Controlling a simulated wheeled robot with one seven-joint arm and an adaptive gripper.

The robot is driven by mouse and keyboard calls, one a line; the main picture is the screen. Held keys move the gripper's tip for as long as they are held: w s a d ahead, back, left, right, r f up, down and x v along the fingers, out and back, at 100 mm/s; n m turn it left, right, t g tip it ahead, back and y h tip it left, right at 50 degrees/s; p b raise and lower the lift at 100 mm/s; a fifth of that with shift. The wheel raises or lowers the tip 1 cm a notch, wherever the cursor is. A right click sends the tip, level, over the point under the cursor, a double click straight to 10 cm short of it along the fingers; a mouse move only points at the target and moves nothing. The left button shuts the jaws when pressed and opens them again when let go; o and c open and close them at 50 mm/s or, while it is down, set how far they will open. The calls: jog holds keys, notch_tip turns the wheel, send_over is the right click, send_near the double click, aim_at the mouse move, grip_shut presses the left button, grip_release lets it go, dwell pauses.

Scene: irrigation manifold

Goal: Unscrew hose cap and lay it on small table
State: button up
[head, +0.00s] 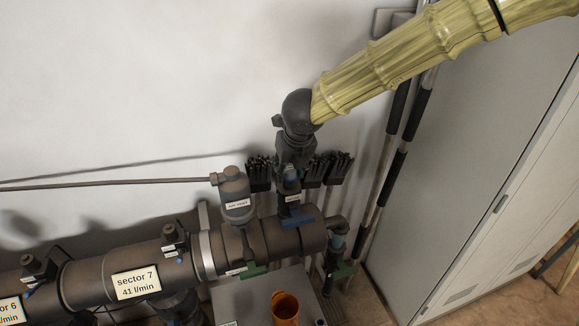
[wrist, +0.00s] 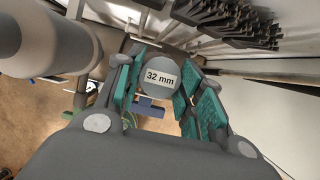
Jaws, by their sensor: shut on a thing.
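The hose cap (wrist: 158,66) is a round grey piece with a white "32 mm" label, between my fingers in the wrist view. My gripper (wrist: 158,92) has teal pads on both sides of it and is shut on it. In the head view my gripper (head: 291,186) points down above the right end of the thick dark manifold pipe and mostly hides the cap. I cannot tell whether the cap still sits on its outlet. The small table (head: 236,297) is a grey top below the pipe, at the bottom of the head view.
An orange cup (head: 285,308) stands on the table. A grey air vent (head: 235,196) rises left of my gripper, and a blue handle (head: 299,217) is just below it. Black brushes (head: 336,168) hang on the wall behind. A tall grey cabinet (head: 480,170) stands at right.

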jog(key=shift+w+r+n+g+y+p, duration=0.1)
jog(key=shift+n+y+p, duration=0.15)
jog(key=shift+n+p, duration=0.8)
jog(key=shift+s+r+n+g+y+p, duration=0.1)
jog(key=shift+n+y+p, duration=0.15)
jog(key=shift+p, duration=1.45)
jog(key=shift+w+r+n+g+y+p, duration=0.15)
jog(key=shift+n+p, duration=0.55)
jog(key=shift+p, duration=0.7)
jog(key=shift+f+p, duration=0.2)
jog(key=shift+p, duration=0.2)
jog(key=shift+r+n+y+p, duration=0.1)
jog(key=shift+n+y+p, duration=0.2)
jog(key=shift+p, duration=0.2)
jog(key=shift+n+p, duration=0.4)
jog(key=shift+p, duration=0.7)
jog(key=shift+g, duration=0.25)
jog(key=shift+n+p, duration=0.55)
jog(key=shift+n, duration=0.15)
jog(key=shift+y, duration=0.25)
jog(key=shift+w+a+n+g, duration=0.1)
jog(key=shift+n+g, duration=0.4)
jog(key=shift+n, duration=0.6)
